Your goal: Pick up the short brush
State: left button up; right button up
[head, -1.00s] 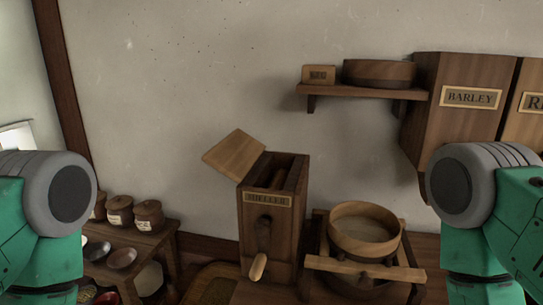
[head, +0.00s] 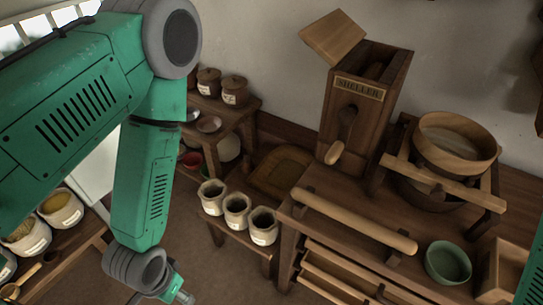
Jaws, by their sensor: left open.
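I cannot make out a short brush anywhere in the head view. My left arm comes in from the left and bends down, and its gripper (head: 182,295) is at the bottom edge, left of the middle. Only the upper part of that gripper shows, its fingertips are cut off, and nothing is seen held in it. It is over the floor side, in front of the low bench with jars. Of my right arm only a green sliver shows at the right edge, and its gripper is out of view.
A workbench (head: 300,212) at right carries the sheller (head: 350,120), a round sieve (head: 455,145), a wooden roller bar (head: 355,221) and a green bowl (head: 447,264). Pale jars (head: 236,212) stand on a low bench. A shelf at left holds sacks (head: 61,209) and a wooden scoop (head: 22,280).

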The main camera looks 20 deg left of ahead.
aim_at(248, 167)
jog(key=z, duration=1.15)
jog(key=u, duration=1.95)
jog(key=i+j, duration=0.2)
jog(key=j, duration=0.2)
jog(key=i+j+u, duration=0.15)
jog(key=j, duration=0.25)
jog(key=i+j, duration=0.2)
jog(key=j, duration=0.2)
jog(key=i+l+u, duration=0.2)
jog(key=i, duration=0.45)
